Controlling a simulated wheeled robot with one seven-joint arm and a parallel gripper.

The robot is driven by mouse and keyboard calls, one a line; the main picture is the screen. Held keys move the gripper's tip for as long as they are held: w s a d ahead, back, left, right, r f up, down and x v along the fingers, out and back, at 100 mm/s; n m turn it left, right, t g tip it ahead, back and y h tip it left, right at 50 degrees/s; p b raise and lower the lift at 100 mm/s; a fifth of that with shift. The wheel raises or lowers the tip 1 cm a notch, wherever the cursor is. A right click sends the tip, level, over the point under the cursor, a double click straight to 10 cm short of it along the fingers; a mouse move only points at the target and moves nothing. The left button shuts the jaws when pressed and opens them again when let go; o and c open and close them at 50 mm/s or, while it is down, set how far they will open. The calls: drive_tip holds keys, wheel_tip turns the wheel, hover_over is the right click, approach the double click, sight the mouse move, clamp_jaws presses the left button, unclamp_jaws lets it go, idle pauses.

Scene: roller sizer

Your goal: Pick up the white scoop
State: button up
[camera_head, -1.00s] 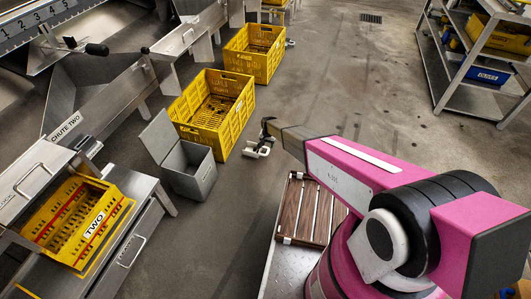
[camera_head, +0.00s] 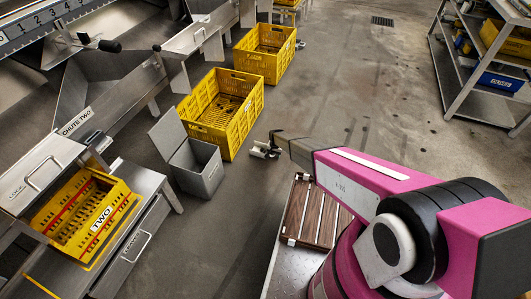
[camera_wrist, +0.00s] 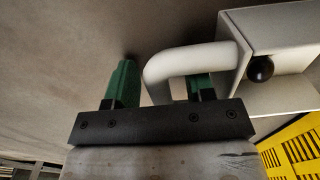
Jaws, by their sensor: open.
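The white scoop (camera_wrist: 285,40) fills the upper right of the wrist view, with a box-like body and a thick bent tube handle. My gripper (camera_wrist: 162,72) is open, with green fingers. The bent end of the handle lies between them: the left finger is outside the bend, and the right finger shows within the loop, partly hidden by the tube. Contact cannot be told. A dark round knob or ball shows against the scoop body. In the head view the scoop (camera_head: 262,151) is small, low by the floor, just below my gripper (camera_head: 275,141).
A yellow crate (camera_head: 240,135) stands left of the scoop, with another yellow crate (camera_head: 279,48) behind. A grey lidded bin (camera_head: 207,178) stands at lower left. A metal shelf rack (camera_head: 455,75) is at far right. The floor between is clear.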

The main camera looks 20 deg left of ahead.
clamp_jaws()
drive_tip(key=shift+r, duration=0.2)
drive_tip(key=shift+r, duration=0.55)
wheel_tip(320, 180, up, 3)
drive_tip(key=shift+f, duration=0.15)
drive_tip(key=s+a+r, duration=0.6)
drive_tip(key=s+r, duration=0.1)
drive_tip(key=s, duration=0.3)
drive_tip(key=shift+r+y, duration=0.5)
drive_tip(key=shift+y, duration=0.5)
drive_tip(key=shift+r+y, duration=0.45)
drive_tip(key=shift+y, duration=0.55)
